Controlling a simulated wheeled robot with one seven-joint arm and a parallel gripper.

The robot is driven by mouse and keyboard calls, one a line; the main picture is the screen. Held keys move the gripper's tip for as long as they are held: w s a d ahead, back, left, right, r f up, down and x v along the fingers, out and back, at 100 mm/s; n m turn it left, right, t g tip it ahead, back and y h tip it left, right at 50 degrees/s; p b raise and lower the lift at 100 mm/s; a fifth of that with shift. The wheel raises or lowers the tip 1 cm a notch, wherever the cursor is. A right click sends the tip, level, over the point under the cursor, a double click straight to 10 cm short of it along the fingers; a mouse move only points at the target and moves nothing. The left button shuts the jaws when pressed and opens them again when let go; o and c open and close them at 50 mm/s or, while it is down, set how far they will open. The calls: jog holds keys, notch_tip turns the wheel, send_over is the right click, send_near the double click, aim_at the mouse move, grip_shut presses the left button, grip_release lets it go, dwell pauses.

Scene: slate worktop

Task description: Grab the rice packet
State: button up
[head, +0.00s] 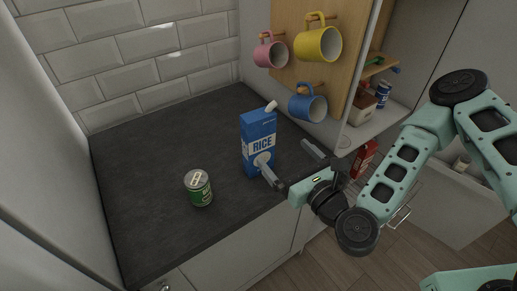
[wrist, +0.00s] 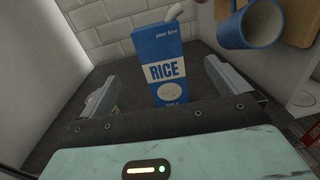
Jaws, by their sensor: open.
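The rice packet (head: 259,136) is a blue carton with a white RICE label, upright on the slate worktop. My gripper (head: 287,164) is at its front right in the head view, with one finger across the packet's lower front and the other to its right. In the wrist view the rice packet (wrist: 163,66) stands between the two spread fingers of my gripper (wrist: 168,83), which is open. The base of the packet is hidden there behind the gripper body. I cannot tell whether a finger touches it.
A green-labelled can (head: 198,188) stands left of the packet on the worktop (head: 135,150). Pink (head: 270,53), yellow (head: 318,44) and blue (head: 307,106) mugs hang on a wooden board above right; the blue mug is close to the packet's top. The back left worktop is clear.

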aim_at(263, 130)
jog(key=b+x, duration=0.2)
jog(key=x, duration=0.6)
jog(key=shift+w+a+r, duration=0.15)
jog(key=shift+w, duration=0.1)
jog(key=shift+w+a, duration=0.25)
jog(key=shift+w, duration=0.25)
jog(key=p+x, duration=0.3)
jog(key=x, duration=0.1)
jog(key=shift+a+r, duration=0.1)
jog(key=shift+w+a, duration=0.2)
jog(key=shift+w, duration=0.25)
jog(key=c, duration=1.7)
